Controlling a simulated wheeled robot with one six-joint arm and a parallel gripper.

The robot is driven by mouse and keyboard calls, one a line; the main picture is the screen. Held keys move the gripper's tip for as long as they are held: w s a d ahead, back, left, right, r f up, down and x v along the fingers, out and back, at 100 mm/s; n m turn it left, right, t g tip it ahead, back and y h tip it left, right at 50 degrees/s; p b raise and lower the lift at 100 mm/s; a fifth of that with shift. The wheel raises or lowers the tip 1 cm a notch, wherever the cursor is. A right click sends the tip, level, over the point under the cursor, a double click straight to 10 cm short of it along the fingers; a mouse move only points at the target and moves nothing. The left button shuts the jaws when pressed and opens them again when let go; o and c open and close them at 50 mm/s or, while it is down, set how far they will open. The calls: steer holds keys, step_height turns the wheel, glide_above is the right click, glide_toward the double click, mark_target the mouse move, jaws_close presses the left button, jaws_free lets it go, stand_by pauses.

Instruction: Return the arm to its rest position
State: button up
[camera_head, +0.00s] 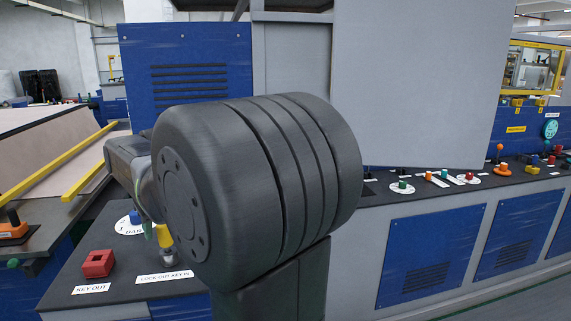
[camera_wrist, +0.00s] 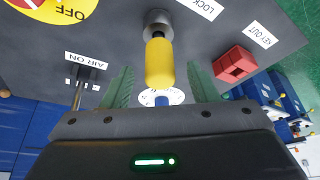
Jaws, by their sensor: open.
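My arm fills the middle of the head view, and its large dark joint hides part of the panel behind it. My gripper (camera_wrist: 160,70) shows in the wrist view with its two green fingers apart. A yellow-capped lockout key (camera_wrist: 160,62) on a metal base stands between the fingers in that view, with gaps on both sides. In the head view the yellow key (camera_head: 165,236) shows just left of my dark joint, beside my partly hidden gripper.
A red block (camera_wrist: 234,64) sits on the dark panel near the "KEY OUT" label; the head view also shows this red block (camera_head: 98,263). A yellow and red "OFF" dial (camera_wrist: 58,8) is near. Grey-blue cabinets (camera_head: 430,255) with buttons stand right. Yellow rails (camera_head: 60,160) run at left.

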steer(key=x, duration=0.2)
steer(key=shift+w+a+f, duration=0.1)
steer(key=shift+f, duration=0.25)
steer(key=shift+r, duration=0.2)
steer(key=v, duration=1.3)
steer(key=x, duration=1.2)
steer(key=shift+f, duration=0.35)
steer(key=shift+w+a+r+p, duration=0.15)
steer(key=shift+r+p, duration=0.05)
steer(key=shift+p, duration=0.25)
step_height(320, 180, up, 9)
steer(key=p, duration=0.6)
steer(key=shift+f, duration=0.15)
